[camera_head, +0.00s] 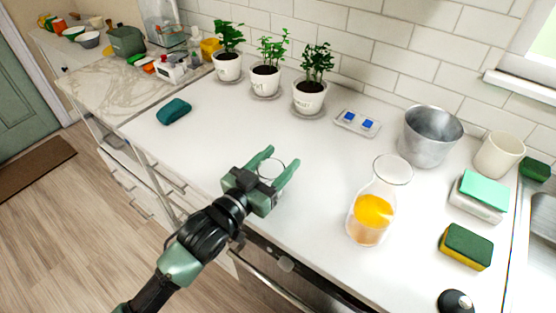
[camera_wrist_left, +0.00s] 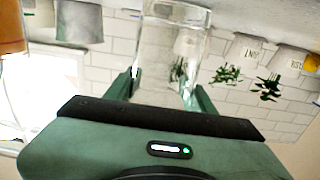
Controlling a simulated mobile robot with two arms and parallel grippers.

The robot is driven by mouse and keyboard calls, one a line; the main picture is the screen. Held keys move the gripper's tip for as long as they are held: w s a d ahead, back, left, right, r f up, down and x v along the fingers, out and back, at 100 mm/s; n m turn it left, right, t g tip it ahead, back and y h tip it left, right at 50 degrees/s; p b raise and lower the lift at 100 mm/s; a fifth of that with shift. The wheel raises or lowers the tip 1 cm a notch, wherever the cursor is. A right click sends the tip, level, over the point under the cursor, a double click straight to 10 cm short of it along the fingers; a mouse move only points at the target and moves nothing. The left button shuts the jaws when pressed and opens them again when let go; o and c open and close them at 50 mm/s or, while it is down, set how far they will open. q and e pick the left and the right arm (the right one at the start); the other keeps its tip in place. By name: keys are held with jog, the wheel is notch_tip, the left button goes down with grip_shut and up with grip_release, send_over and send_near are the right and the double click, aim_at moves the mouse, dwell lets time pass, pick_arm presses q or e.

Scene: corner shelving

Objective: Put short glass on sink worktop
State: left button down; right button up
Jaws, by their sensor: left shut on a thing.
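A short clear glass (camera_head: 271,169) is between the fingers of my left gripper (camera_head: 281,163), over the front middle of the white worktop (camera_head: 215,135). The gripper is shut on it. The glass also shows in the left wrist view (camera_wrist_left: 171,45), where the picture is upside down and a finger lies on each side of it. I cannot tell whether its base touches the worktop. The edge of the sink (camera_head: 541,235) shows at the far right. My right gripper is not in view.
A carafe of orange liquid (camera_head: 371,212) stands right of the glass. Potted plants (camera_head: 309,97) line the wall. The worktop left of the gripper is mostly clear.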

aim_at(262, 178)
pick_arm(q)
jog(key=c, duration=0.8)
grip_release()
jog(key=shift+f, duration=0.1)
jog(key=shift+o, duration=1.4)
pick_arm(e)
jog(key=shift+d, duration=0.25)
pick_arm(q)
jog(key=shift+r, duration=0.25)
jog(key=b+v, duration=0.1)
jog(key=v, duration=0.9)
jog(key=shift+s+a+f+b, duration=0.2)
jog(key=shift+s+b, duration=0.05)
jog(key=shift+b, duration=0.15)
jog(key=shift+s+a+r, duration=0.1)
jog(key=shift+s+a, duration=0.3)
jog(key=shift+s, duration=0.2)
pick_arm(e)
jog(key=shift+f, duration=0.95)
